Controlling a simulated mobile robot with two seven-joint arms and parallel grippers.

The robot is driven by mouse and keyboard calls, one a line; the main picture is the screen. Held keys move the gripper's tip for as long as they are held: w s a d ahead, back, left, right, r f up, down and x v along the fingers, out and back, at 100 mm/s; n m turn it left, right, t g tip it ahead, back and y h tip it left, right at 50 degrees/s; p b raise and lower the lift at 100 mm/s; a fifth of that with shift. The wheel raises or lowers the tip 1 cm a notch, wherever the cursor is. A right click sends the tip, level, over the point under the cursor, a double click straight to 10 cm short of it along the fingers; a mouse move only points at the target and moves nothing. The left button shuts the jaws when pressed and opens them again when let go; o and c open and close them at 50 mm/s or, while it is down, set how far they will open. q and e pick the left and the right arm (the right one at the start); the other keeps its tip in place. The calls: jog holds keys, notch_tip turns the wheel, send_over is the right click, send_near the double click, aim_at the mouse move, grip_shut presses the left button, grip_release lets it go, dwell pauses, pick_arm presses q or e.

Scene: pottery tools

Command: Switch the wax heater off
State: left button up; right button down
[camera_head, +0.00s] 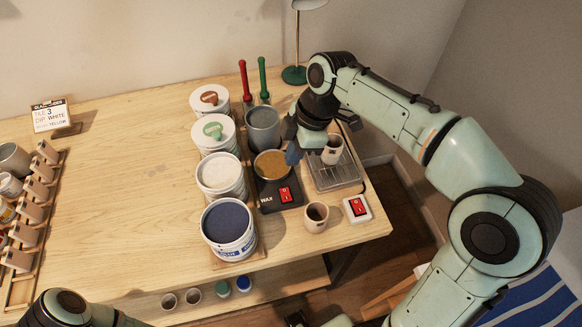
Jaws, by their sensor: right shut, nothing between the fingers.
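The wax heater (264,198) is a black unit marked WAX near the table's front right, with a round pot of amber wax (270,164) on it. Its red rocker switch (285,194) is on the front right of the unit; I cannot tell its position at this size. My right gripper (292,155) is shut and empty, pointing down beside the right rim of the wax pot, behind the switch. I cannot tell whether it touches the pot. Only part of my left arm shows at the bottom left corner; its gripper is out of view.
A second red switch on a white box (357,209) and a small cup (316,217) stand right of the heater. A wire rack (336,176) holds another cup (332,149). Glaze buckets (229,228) line the left side. The table's left middle is clear.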

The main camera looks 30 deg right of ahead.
jog(key=r, duration=0.1)
jog(key=d+r, duration=0.1)
jog(key=shift+w+d+r, duration=0.1)
jog(key=shift+w+r, duration=0.1)
jog(key=shift+r, duration=0.2)
dwell(0.3)
